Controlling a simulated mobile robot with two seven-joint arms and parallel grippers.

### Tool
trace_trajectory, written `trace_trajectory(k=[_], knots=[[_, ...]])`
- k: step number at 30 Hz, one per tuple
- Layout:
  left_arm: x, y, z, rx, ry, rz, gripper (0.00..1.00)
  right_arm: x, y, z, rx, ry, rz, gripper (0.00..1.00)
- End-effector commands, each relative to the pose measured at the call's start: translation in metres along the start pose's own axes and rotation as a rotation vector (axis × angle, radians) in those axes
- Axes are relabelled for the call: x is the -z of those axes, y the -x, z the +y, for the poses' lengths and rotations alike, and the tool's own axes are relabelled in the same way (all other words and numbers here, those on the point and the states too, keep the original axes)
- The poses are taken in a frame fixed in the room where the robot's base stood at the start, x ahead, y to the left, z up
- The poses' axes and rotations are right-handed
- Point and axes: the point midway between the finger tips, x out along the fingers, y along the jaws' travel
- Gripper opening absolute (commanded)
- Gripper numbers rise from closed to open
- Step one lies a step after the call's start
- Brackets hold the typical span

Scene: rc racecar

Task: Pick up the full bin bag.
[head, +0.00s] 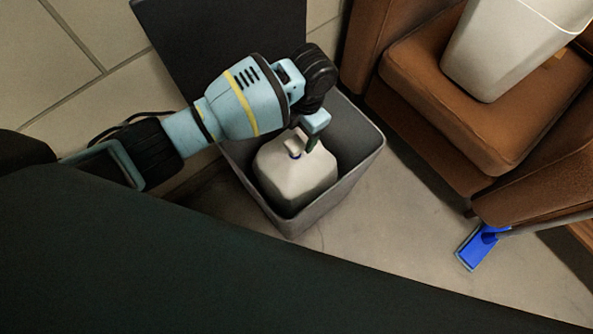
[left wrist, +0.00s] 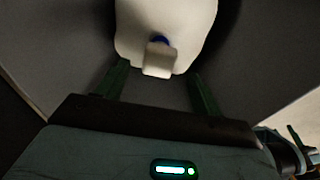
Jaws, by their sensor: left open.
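The full bin bag (head: 288,178) is a whitish, faceted bag with a blue band near its top knot. It sits inside a grey bin (head: 366,150) whose lid stands open at the back. My left gripper (head: 308,143) is over the bin with its fingers at the bag's top. In the left wrist view the bag (left wrist: 185,22) fills the top middle, with its pale knot and blue band towards me. The open fingers of the left gripper (left wrist: 160,85) are on either side below the knot, apart from it as far as I can tell. My right gripper is not in view.
A brown leather armchair (head: 440,110) stands to the right with a white container (head: 500,50) on its seat. A blue tool head (head: 478,247) lies on the floor at the right. Bare floor (head: 400,240) lies in front of the chair. A tiled wall (head: 100,30) is behind the bin.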

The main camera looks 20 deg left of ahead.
Motion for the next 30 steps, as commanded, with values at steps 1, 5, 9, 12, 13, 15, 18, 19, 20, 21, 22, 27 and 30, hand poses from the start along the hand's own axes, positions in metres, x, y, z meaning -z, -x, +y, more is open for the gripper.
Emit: trace_trajectory(k=[1, 5, 9, 12, 13, 15, 18, 19, 20, 21, 22, 27, 30], knots=[[0.000, -0.002, 0.000, 0.000, 0.001, 0.000, 0.67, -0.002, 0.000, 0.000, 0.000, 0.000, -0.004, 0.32], [0.001, -0.016, 0.000, 0.001, 0.002, 0.002, 0.67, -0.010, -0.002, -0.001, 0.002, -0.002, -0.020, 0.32], [0.001, -0.027, 0.000, 0.002, 0.003, 0.002, 0.67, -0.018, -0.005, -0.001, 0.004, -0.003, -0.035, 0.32], [0.000, -0.027, 0.000, 0.001, 0.003, -0.001, 0.67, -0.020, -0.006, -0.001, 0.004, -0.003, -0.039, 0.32], [0.000, -0.027, 0.000, 0.001, 0.003, -0.001, 0.67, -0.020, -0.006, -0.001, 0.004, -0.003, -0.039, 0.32], [0.001, -0.030, 0.000, 0.001, 0.003, 0.000, 0.67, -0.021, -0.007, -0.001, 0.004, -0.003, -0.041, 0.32], [0.001, -0.041, 0.000, 0.002, 0.004, 0.001, 0.67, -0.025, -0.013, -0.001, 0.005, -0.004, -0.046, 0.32], [0.001, -0.045, 0.001, 0.002, 0.004, 0.001, 0.67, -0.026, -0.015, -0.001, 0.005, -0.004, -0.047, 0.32], [0.001, -0.049, 0.001, 0.003, 0.004, 0.001, 0.67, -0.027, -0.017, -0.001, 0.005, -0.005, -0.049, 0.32], [0.001, -0.056, 0.001, 0.003, 0.004, 0.001, 0.67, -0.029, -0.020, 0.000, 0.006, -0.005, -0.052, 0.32], [0.001, -0.061, 0.001, 0.004, 0.004, 0.002, 0.67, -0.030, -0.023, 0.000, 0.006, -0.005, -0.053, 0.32], [0.001, -0.079, 0.001, 0.001, 0.004, 0.001, 0.67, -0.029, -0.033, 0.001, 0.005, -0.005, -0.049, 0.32], [0.001, -0.079, 0.002, 0.000, 0.004, -0.001, 0.67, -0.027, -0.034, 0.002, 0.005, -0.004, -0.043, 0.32]])
